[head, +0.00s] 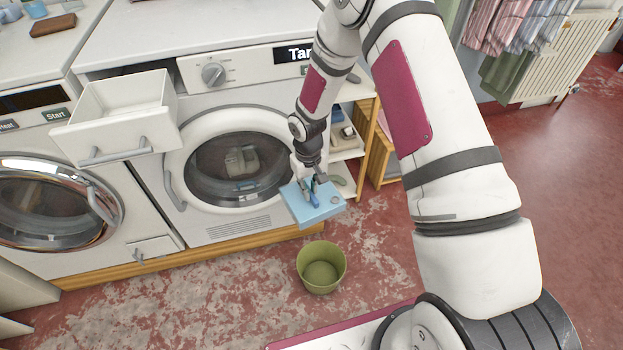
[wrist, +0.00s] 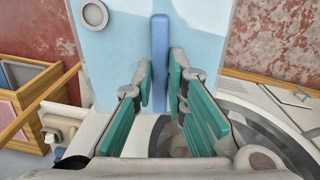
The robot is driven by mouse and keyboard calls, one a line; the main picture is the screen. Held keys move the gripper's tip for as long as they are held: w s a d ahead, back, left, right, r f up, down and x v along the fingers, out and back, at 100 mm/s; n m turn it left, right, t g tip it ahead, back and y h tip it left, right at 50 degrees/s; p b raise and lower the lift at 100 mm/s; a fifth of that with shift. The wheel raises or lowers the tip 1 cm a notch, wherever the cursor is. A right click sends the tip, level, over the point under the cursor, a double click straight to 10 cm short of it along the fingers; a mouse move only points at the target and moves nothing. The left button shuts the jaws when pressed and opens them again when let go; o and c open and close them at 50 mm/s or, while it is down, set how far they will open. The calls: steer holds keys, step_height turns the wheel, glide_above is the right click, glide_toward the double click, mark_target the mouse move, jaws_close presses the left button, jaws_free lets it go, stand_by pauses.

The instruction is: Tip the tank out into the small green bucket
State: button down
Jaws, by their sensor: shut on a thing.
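The tank (head: 327,209) is a flat light-blue box with a round cap. In the head view it hangs in front of the dryer, up and slightly left of the bucket. My gripper (head: 312,190) is shut on the tank's darker blue handle (wrist: 161,60). In the wrist view, the teal finger pads of my gripper (wrist: 162,80) stand on both sides of this handle, and the tank (wrist: 205,30) extends beyond them. The small green bucket (head: 321,267) stands upright on the floor, its inside partly visible and looking empty. The bucket is not visible in the wrist view.
The dryer (head: 235,160) has its round door closed, with an open white drawer (head: 122,112) pulled out at its upper left. A washer (head: 45,210) stands left. A wooden shelf (head: 366,125) and a radiator (head: 562,60) stand right. Floor around the bucket is clear.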

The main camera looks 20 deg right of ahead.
steer(key=s+a+f+n+b, duration=0.1)
steer(key=a+f+b, duration=0.1)
steer(key=f+b, duration=0.9)
steer(key=s+a+f+n+b, duration=0.15)
steer(key=f+b, duration=0.35)
steer(key=f, duration=1.2)
steer(key=s+d+r+t+y+b, duration=0.1)
steer(key=d+r+t+y+b, duration=0.1)
steer(key=y, duration=0.4)
steer(key=s+d+r+t+y+b, duration=0.2)
steer(key=d+t+y, duration=0.2)
steer(key=d+y, duration=0.2)
steer(key=shift+s+r+y, duration=0.15)
steer(key=shift+r+y, duration=0.2)
steer(key=shift+y, duration=0.45)
steer(key=shift+s+d+m+y+b, duration=0.15)
steer(key=shift+d+m+y+b, duration=0.15)
steer(key=shift+b, duration=0.3)
stand_by(2.6)
